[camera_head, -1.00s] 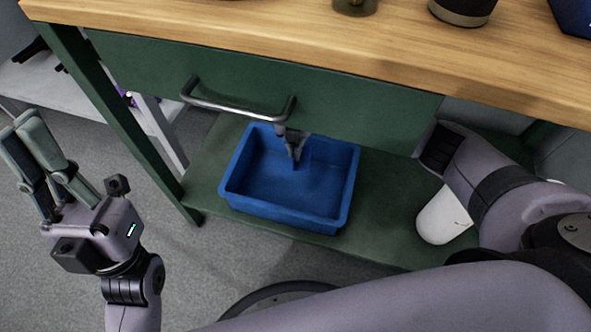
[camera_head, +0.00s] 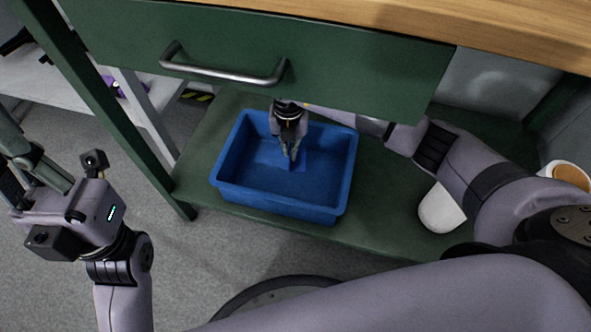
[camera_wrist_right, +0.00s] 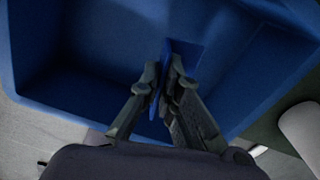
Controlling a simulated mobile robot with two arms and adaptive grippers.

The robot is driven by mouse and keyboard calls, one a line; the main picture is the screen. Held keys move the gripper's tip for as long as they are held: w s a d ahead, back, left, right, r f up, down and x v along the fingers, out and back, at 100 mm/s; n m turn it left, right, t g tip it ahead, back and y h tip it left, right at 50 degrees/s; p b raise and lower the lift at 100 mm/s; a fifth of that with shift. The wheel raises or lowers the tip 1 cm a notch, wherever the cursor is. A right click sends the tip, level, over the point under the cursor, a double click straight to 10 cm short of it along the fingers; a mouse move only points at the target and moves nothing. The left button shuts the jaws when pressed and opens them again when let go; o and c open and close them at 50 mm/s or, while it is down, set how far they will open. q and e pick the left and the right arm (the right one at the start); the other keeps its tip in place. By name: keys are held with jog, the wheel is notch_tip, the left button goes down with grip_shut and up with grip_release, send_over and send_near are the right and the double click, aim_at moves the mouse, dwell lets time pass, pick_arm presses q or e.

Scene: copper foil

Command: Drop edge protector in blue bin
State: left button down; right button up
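The blue bin (camera_head: 228,187) stands on the green lower shelf below the drawer. My right gripper (camera_head: 291,150) reaches down inside the bin near its back wall. Its fingers are closed on a thin blue piece, seemingly the edge protector (camera_head: 296,165). In the right wrist view the edge protector (camera_wrist_right: 187,55) shows as a flat, dark blue plate, with one part between the fingertips (camera_wrist_right: 163,88); its blue blends with the bin (camera_wrist_right: 95,95). Whether it touches the bin floor I cannot tell. My left gripper (camera_head: 30,160) is at the left picture edge, fingers apart, empty, tips partly cut off.
A green drawer with a metal handle (camera_head: 225,76) and a wooden tabletop (camera_head: 400,20) overhang the shelf. A green table leg (camera_head: 110,115) stands left of the bin. A white rounded object (camera_head: 440,210) is on the shelf (camera_head: 375,225) to the right.

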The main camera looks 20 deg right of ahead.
jog(key=o, duration=0.5)
notch_tip(320, 180, up, 8)
jog(key=shift+f, duration=0.25)
dwell(0.6)
